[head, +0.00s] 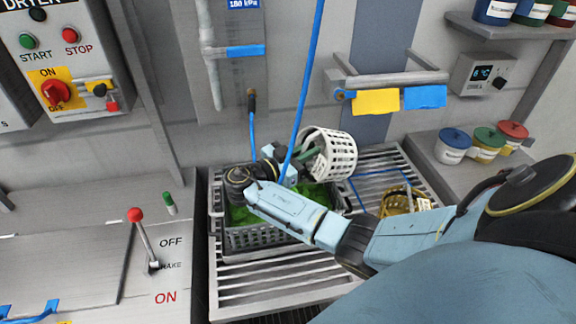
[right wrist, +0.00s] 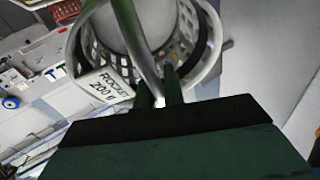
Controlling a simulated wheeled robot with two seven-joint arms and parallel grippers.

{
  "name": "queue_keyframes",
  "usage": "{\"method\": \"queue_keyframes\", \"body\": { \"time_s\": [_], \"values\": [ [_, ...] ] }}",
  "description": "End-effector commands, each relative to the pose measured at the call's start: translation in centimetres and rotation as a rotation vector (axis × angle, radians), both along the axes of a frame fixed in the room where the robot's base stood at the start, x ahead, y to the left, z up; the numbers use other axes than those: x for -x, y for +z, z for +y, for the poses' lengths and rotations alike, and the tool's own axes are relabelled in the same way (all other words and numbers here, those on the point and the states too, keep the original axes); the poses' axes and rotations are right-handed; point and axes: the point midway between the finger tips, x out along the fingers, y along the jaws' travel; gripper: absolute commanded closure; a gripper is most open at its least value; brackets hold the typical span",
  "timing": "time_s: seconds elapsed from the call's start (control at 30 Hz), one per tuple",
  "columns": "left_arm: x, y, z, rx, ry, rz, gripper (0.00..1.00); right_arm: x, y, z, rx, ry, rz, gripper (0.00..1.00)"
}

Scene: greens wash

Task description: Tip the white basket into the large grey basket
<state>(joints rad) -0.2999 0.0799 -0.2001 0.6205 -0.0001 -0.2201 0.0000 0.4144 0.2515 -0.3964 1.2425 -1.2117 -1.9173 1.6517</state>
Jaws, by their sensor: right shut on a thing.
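The white basket (head: 340,152) is tilted well over on its side, in the air above the back right of the large grey basket (head: 262,238). My right gripper (head: 314,160) is shut on the white basket, at its left side in the head view. In the right wrist view the white basket (right wrist: 188,22) fills the top, with its handle and a "ROCKET 200 g" tag (right wrist: 103,86) in front of the fingers (right wrist: 160,88). Green leaves (head: 240,215) lie in the large grey basket, partly hidden by my right arm. My left gripper is not in view.
The grey basket stands on a slatted rack (head: 240,303). A yellow basket (head: 398,203) stands to its right. A blue hose (head: 304,85) hangs in front of the wall. A rail with yellow and blue cloths (head: 376,101) is behind. A brake lever (head: 144,238) stands at left.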

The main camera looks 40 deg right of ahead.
Motion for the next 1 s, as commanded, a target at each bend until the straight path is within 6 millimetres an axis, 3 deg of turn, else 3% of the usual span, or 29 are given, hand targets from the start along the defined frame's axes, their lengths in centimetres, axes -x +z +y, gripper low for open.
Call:
{"method": "queue_keyframes", "body": {
  "time_s": [0.2,0.37,0.73,0.93,1.0],
  "values": [
    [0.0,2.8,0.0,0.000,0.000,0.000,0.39,0.2,1.1,-0.9,-0.100,-0.001,-0.025,1.00],
    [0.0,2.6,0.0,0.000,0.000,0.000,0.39,0.6,0.1,-2.0,-0.249,-0.001,-0.065,1.00],
    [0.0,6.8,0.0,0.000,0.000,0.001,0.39,1.2,2.0,-4.6,-0.547,0.001,-0.141,1.00],
    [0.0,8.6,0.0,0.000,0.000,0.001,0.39,1.7,2.3,-6.8,-0.686,0.001,-0.177,1.00],
    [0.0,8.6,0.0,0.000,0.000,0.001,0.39,1.9,1.6,-7.5,-0.736,0.001,-0.187,1.00]
  ]
}}
